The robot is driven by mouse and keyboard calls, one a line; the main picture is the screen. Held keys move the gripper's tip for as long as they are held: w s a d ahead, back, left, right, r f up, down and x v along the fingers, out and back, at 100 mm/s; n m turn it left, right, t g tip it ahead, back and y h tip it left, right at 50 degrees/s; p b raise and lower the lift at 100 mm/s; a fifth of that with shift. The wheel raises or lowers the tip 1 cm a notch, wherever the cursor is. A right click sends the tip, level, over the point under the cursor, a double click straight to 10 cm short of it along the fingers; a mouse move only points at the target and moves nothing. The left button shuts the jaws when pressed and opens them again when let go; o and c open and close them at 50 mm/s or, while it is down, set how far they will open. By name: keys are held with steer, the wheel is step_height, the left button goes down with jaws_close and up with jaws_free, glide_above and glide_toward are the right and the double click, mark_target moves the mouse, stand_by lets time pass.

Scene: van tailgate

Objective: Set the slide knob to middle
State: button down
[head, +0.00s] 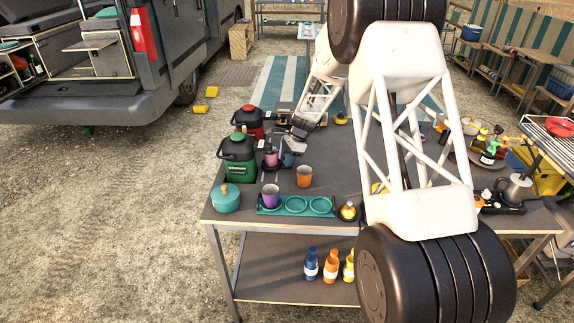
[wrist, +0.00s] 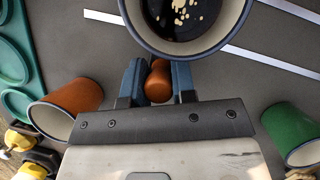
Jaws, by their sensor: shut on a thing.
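In the wrist view, my gripper (wrist: 157,80) is shut on a rounded orange-brown wooden piece (wrist: 158,88), with one blue-grey finger on each side. The piece lies right against the rim of a pale, blue-rimmed pot (wrist: 237,40) holding dark liquid with light flecks. It looks like the pot's handle, but I cannot tell for sure whether they are joined. I cannot make out a slide knob or its track in either view.
An orange cup (wrist: 75,105) and a green cup (wrist: 297,130) stand on either side of my gripper. On the table (head: 236,212) are a teal tray (head: 268,211), a purple cup (head: 270,194), a teal pot (head: 225,198) and a green jug (head: 238,160). Bottles (head: 331,266) stand on the lower shelf.

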steer(key=w, duration=0.6)
steer(key=shift+w, duration=0.2)
steer(key=c, duration=0.9)
jaws_free()
steer(key=shift+v, duration=3.95)
